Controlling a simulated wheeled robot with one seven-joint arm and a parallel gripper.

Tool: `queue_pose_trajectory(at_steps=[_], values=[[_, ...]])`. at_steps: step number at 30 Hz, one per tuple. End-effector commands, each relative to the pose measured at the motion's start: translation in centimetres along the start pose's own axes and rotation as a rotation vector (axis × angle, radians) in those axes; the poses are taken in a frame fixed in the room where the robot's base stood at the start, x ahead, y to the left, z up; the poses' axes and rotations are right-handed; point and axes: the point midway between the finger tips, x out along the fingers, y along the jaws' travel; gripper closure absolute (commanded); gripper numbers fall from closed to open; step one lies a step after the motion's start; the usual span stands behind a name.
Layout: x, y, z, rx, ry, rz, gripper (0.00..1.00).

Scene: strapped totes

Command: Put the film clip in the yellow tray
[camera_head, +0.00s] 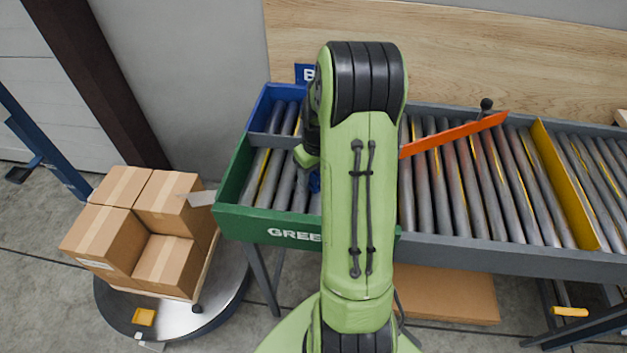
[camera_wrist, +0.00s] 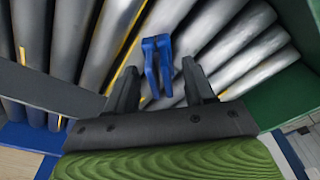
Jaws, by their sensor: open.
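A blue two-pronged clip (camera_wrist: 151,68), which looks like the film clip, is over the grey rollers in the wrist view. A small part of it (camera_head: 315,182) shows beside my arm in the head view. My gripper (camera_wrist: 159,66) is open, with one finger on each side of the clip and visible gaps to both. I cannot tell the clip's height above the rollers. The head view mostly hides my gripper behind my arm. A small yellow tray (camera_head: 144,317) sits on the round turntable at the lower left.
Strapped cartons (camera_head: 136,232) are stacked on the turntable (camera_head: 228,287). A green-walled section (camera_head: 234,180) and a blue-walled section (camera_head: 262,105) bound the left conveyor end. An orange bar (camera_head: 453,136) crosses the rollers at right. Another yellow object (camera_head: 570,312) is at the lower right.

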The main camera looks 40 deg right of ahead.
Motion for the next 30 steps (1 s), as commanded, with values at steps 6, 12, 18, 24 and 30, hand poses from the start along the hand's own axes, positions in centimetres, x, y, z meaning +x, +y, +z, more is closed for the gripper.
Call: queue_pose_trajectory(at_steps=[6, 12, 18, 24, 30], values=[[-0.1, 0.0, 0.0, 0.0, 0.0, 0.0, 0.62], [-0.1, 0.0, 0.0, 0.0, 0.0, 0.0, 0.93], [-0.2, 0.0, 0.0, 0.0, 0.0, 0.0, 1.0], [-2.1, 0.1, -0.3, 0.0, 0.004, 0.004, 1.0], [-7.3, 0.0, -1.0, -0.001, 0.004, 0.003, 1.0]])
